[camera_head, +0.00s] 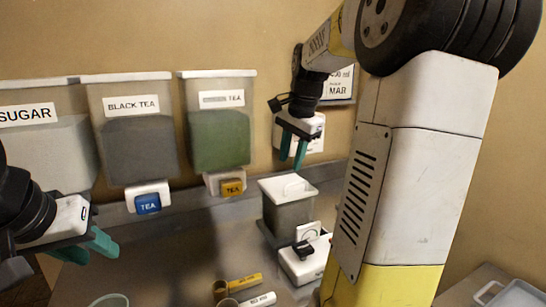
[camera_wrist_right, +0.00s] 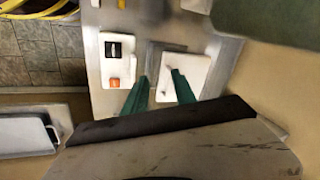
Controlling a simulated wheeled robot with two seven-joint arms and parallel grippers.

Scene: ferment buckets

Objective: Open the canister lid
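The canister (camera_head: 288,218) is a grey box with a white lid (camera_head: 272,192) and a raised handle, standing on the counter below the wall dispensers. The lid is on the canister. My right gripper (camera_head: 293,160) is above the lid, with its teal fingers pointing down, apart and empty. In the right wrist view the open fingers (camera_wrist_right: 160,90) show over a white square that looks like the lid (camera_wrist_right: 196,66); the handle is not clear there. My left gripper (camera_head: 88,252) is at the far left, with its teal fingers apart and empty.
A white device (camera_head: 303,266) stands just in front of the canister; it also shows in the right wrist view (camera_wrist_right: 116,42). Wall dispensers labelled sugar, black tea (camera_head: 138,147) and tea (camera_head: 220,138) hang behind. Yellow-handled (camera_head: 245,283) and white-handled (camera_head: 262,299) scoops lie in front. The mid-left counter is clear.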

